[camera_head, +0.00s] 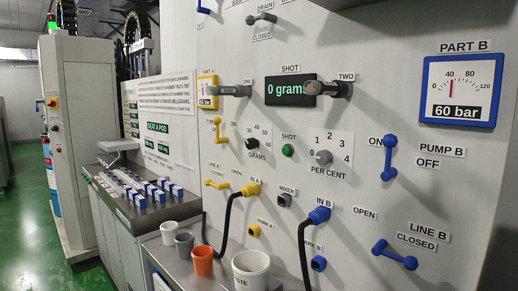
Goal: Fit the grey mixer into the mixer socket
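The mixer socket (284,200) is a small grey square fitting on the white wall panel, just under the MIXER label (287,190). A dark spot shows in its face, and I see nothing fitted into it. I cannot make out a separate grey mixer with certainty in this view. Neither of my grippers is in view.
A yellow plug (248,189) at IN A and a blue plug (319,215) at IN B carry black hoses that hang beside the socket. Below left, a metal shelf holds a grey cup (184,244), an orange cup (202,261) and a white WASTE bucket (250,270).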

